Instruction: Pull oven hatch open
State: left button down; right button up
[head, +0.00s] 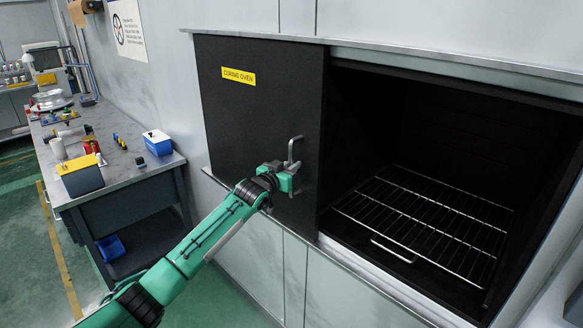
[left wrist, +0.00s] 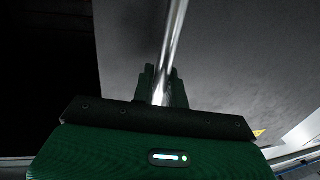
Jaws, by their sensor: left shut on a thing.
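The oven hatch (head: 255,110) is a dark sliding panel with a yellow "CURING OVEN" label. It stands at the left of the opening, and the oven cavity (head: 430,140) shows open to its right. A vertical metal handle (head: 292,150) is fixed near the hatch's right edge. My left gripper (head: 290,178) is shut on the lower part of the handle. In the left wrist view the handle bar (left wrist: 172,50) runs up from between the fingers of my left gripper (left wrist: 161,88). My right gripper is not in view.
A wire rack (head: 430,215) with a small front handle lies inside the oven. A workbench (head: 120,180) at the left carries a blue box (head: 158,147), a yellow-topped bin (head: 80,175) and other parts. Floor shows between bench and oven wall.

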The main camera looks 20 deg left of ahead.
pick_arm(q)
jog(key=c, duration=1.5)
grip_release()
jog(key=shift+s, duration=0.1)
jog(key=shift+s+f, duration=0.1)
jog(key=shift+s, duration=0.05)
jog(key=s+b, duration=0.1)
jog(key=s, duration=0.3)
jog(key=s+a+b, duration=0.1)
jog(key=s+b, duration=0.1)
jog(key=s, duration=0.3)
jog(key=s+a+b, duration=0.1)
jog(key=s, duration=0.3)
jog(key=shift+s+b, duration=0.15)
jog(key=shift+b, duration=0.15)
